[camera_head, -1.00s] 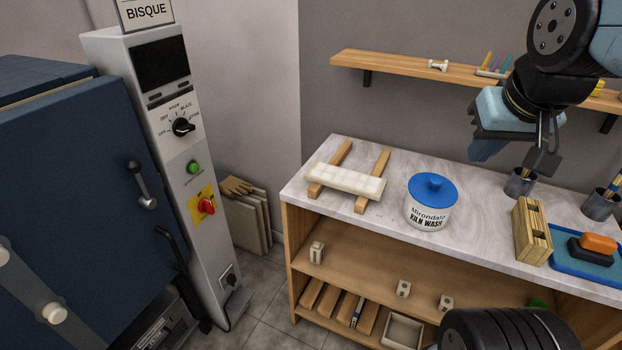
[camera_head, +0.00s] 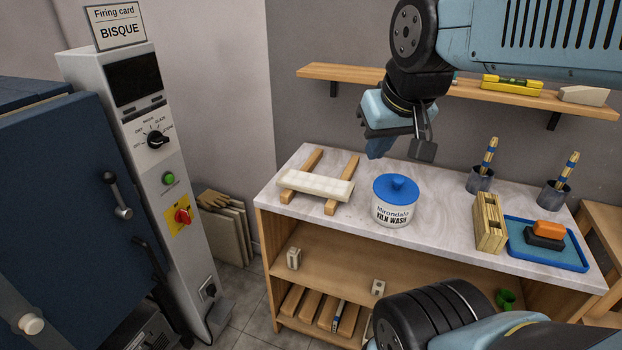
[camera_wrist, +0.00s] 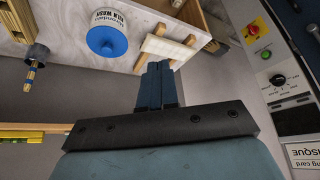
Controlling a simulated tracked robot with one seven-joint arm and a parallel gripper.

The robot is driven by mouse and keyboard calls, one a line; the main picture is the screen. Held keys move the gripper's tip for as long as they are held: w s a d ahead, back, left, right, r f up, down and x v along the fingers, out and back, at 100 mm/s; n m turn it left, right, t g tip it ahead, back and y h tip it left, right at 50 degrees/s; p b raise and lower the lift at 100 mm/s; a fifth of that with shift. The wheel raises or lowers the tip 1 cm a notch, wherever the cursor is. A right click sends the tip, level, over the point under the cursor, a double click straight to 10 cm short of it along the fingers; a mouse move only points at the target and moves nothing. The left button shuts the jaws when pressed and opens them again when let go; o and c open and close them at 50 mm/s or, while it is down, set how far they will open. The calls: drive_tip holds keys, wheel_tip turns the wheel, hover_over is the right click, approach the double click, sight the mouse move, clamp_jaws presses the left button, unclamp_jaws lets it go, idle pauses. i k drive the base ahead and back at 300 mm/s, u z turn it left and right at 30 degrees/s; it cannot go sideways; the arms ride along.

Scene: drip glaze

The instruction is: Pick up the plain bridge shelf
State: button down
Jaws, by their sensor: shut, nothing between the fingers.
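A kiln wash tub (camera_head: 396,203) with a blue lid stands right of the slab. A wooden block (camera_head: 489,222), blue tray (camera_head: 571,261) and brush cups (camera_head: 479,180) are farther right. A wall shelf (camera_head: 340,73) runs behind. The kiln control column (camera_head: 150,160) stands at left.

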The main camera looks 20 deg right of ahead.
sight(332, 188)
drive_tip(key=z, duration=0.25)
drive_tip(key=k, duration=1.3)
drive_tip(key=u, duration=0.35)
drive_tip(key=i, duration=1)
drive_tip(key=z, duration=0.15)
